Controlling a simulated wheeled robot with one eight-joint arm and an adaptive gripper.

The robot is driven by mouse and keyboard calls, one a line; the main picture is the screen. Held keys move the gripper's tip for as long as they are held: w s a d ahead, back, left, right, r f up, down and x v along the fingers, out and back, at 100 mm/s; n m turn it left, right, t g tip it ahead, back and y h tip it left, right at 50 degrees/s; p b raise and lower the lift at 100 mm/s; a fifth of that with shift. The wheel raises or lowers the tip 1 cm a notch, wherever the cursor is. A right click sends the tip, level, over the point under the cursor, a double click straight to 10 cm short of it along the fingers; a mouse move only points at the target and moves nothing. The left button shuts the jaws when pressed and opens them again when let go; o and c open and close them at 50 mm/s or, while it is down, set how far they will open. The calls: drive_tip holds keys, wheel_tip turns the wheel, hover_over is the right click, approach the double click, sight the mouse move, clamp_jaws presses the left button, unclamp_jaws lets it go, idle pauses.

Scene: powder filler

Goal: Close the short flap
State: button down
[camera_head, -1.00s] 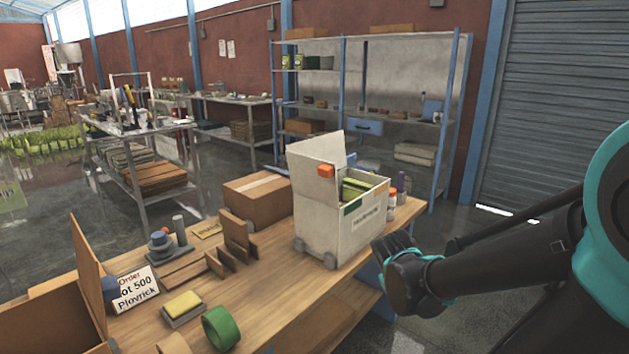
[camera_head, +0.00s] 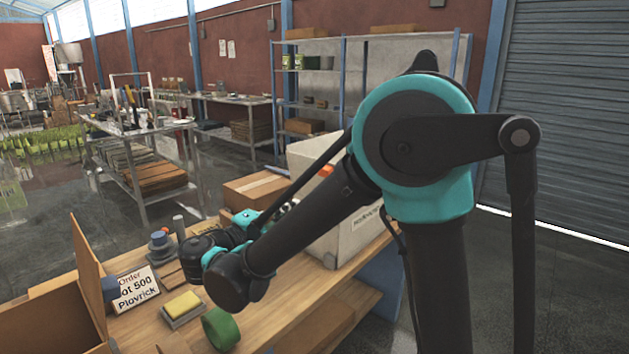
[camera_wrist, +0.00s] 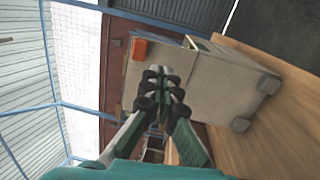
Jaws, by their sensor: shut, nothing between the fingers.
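The white box (camera_head: 350,238) stands on the wooden table (camera_head: 290,312), largely hidden behind my arm in the head view. Its pale raised flap (camera_head: 302,153) stands up at the back left and carries an orange tag (camera_head: 326,170). In the wrist view the box (camera_wrist: 215,85) appears turned on its side, with the orange tag (camera_wrist: 140,49) just above my fingertips. My gripper (camera_wrist: 162,88) is shut and empty, in front of the flap side of the box. I cannot tell whether it touches. In the head view my arm hides the fingertips.
An open cardboard carton (camera_head: 45,318) with an upright flap (camera_head: 88,270) is at the front left. An order sign (camera_head: 137,288), a yellow sponge (camera_head: 183,303) and green tape (camera_head: 221,328) lie near my wrist. A closed cardboard box (camera_head: 257,188) stands behind.

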drive_tip(key=s+a+r+t, duration=0.1)
drive_tip(key=s+a+r, duration=0.1)
drive_tip(key=a, duration=0.1)
drive_tip(key=x, duration=1.3)
drive_tip(key=shift+w+d, duration=0.2)
drive_tip(key=shift+w, duration=0.1)
drive_tip(key=w+d+r+g+y, duration=0.3)
drive_tip(key=w+d+g+y, duration=0.3)
drive_tip(key=w+d+g, duration=0.25)
drive_tip(key=w+d+f+g+y, duration=0.4)
drive_tip(key=w+f+g+y, duration=0.1)
drive_tip(key=w+f, duration=0.3)
drive_tip(key=shift+w+d+g, duration=0.25)
drive_tip(key=shift+d+g, duration=0.15)
drive_tip(key=shift+g, duration=0.25)
drive_tip(key=shift+f, duration=0.1)
